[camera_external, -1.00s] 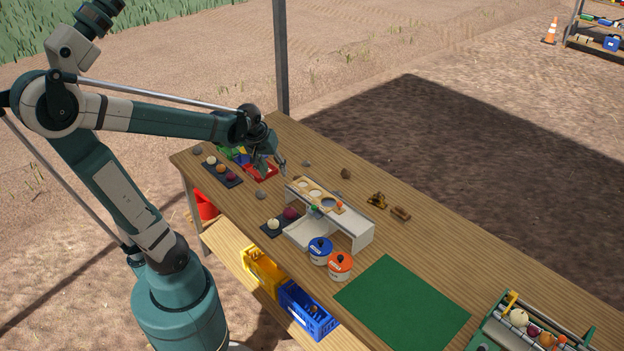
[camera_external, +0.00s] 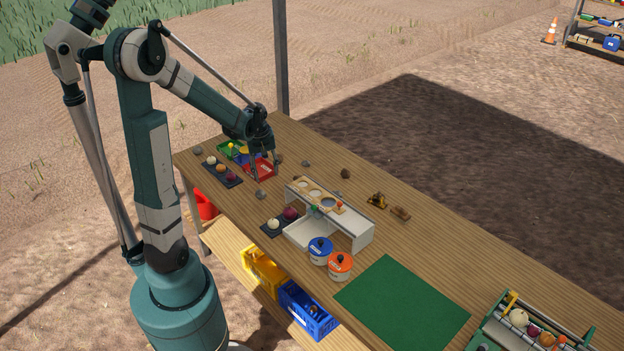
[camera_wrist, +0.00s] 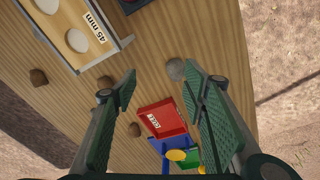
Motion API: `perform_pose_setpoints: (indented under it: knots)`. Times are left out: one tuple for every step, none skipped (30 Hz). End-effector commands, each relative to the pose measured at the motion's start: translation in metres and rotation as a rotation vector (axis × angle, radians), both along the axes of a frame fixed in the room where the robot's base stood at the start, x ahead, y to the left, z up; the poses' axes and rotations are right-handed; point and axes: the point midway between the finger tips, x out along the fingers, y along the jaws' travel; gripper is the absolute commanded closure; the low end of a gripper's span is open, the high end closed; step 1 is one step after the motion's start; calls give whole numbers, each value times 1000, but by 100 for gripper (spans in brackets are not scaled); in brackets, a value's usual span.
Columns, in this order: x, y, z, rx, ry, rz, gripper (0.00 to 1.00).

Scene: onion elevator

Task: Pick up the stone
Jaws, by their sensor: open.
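Several stones lie loose on the wooden table, and I cannot tell which one is meant. In the wrist view a grey stone (camera_wrist: 175,69) lies just ahead of my gripper (camera_wrist: 160,84), between the fingertips and close to the right one. Brown stones lie to the left (camera_wrist: 38,77), beside the left finger (camera_wrist: 105,82) and near the red tray (camera_wrist: 134,129). The external view shows a grey stone (camera_external: 261,194) in front of the red tray and others behind it (camera_external: 306,163) (camera_external: 346,173). My gripper (camera_external: 262,170) is open and empty above the red tray.
Below the gripper are a red tray (camera_wrist: 163,117), a blue tray (camera_wrist: 172,145) and a green tray (camera_wrist: 188,158). A dark tray of onions (camera_external: 222,174) is to the left. A white sizing stand (camera_external: 360,237) is to the right. A green mat (camera_external: 400,305) lies clear.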

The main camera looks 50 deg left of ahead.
Motion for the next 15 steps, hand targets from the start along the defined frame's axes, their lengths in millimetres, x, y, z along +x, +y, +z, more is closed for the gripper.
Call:
perform_pose_setpoints:
  knots:
    - [2,8,-7,-6,10,25,57]
    - [3,12,-11,-9,14,40,57]
    - [3,17,-16,-14,23,60,57]
    - [3,21,-20,-18,30,75,57]
    - [4,25,-25,-22,35,90,57]
    - [4,30,-30,-26,43,109,57]
    - [4,33,-34,-29,49,124,57]
    - [4,37,-38,-33,55,139,57]
    - [4,42,-43,-37,63,156,57]
    - [4,45,-47,-39,67,168,57]
    - [4,47,-51,-43,72,181,57]
    - [4,51,-55,-46,78,195,57]
    - [4,53,-58,-48,83,204,57]
    - [3,56,-61,-50,86,213,57]
    - [3,58,-64,-52,90,224,57]
